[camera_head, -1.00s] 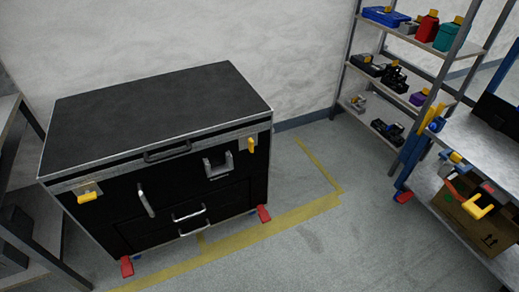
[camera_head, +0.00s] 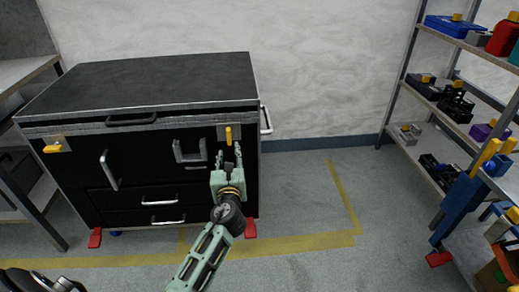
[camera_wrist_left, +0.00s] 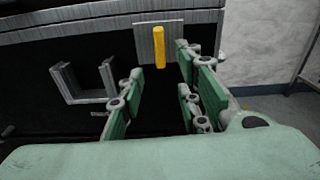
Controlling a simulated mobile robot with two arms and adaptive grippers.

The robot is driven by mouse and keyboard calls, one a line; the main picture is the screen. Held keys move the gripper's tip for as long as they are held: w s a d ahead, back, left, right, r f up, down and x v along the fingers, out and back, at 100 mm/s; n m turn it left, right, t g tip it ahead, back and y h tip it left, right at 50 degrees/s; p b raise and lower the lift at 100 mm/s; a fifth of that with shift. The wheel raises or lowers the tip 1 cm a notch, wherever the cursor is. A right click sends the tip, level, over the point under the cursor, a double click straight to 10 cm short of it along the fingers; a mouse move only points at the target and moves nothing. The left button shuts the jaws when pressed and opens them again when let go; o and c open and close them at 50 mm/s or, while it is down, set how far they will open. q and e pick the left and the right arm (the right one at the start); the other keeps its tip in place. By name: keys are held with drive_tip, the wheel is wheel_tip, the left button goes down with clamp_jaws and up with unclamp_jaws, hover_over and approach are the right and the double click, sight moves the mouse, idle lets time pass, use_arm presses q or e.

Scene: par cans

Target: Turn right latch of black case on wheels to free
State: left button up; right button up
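The black case on wheels (camera_head: 150,85) stands against the wall. Its right latch (camera_head: 228,136) is a yellow handle standing upright on a metal plate; it also shows in the left wrist view (camera_wrist_left: 159,47). Its left latch (camera_head: 53,149) is yellow and lies sideways. My left gripper (camera_head: 227,155) is just below the right latch, pointing at the case front. In the left wrist view its green fingers (camera_wrist_left: 157,95) are spread apart with nothing between them, and the latch shows beyond them. My right gripper is not identifiable in view.
A metal handle (camera_head: 189,151) sits on the case left of the right latch. Red wheel brakes (camera_head: 95,238) stick out at the base. Shelves with tool boxes (camera_head: 452,28) stand at the right. The floor right of the case (camera_head: 300,190) is clear.

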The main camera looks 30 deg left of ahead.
sight(229, 138)
use_arm(q)
drive_tip(key=shift+m, duration=0.3)
drive_tip(key=x, duration=0.2)
drive_tip(key=r+b+x, duration=0.1)
drive_tip(key=x, duration=0.2)
drive_tip(key=r+b+x, duration=0.1)
drive_tip(key=x, duration=0.2)
drive_tip(key=shift+c, duration=0.2)
clamp_jaws()
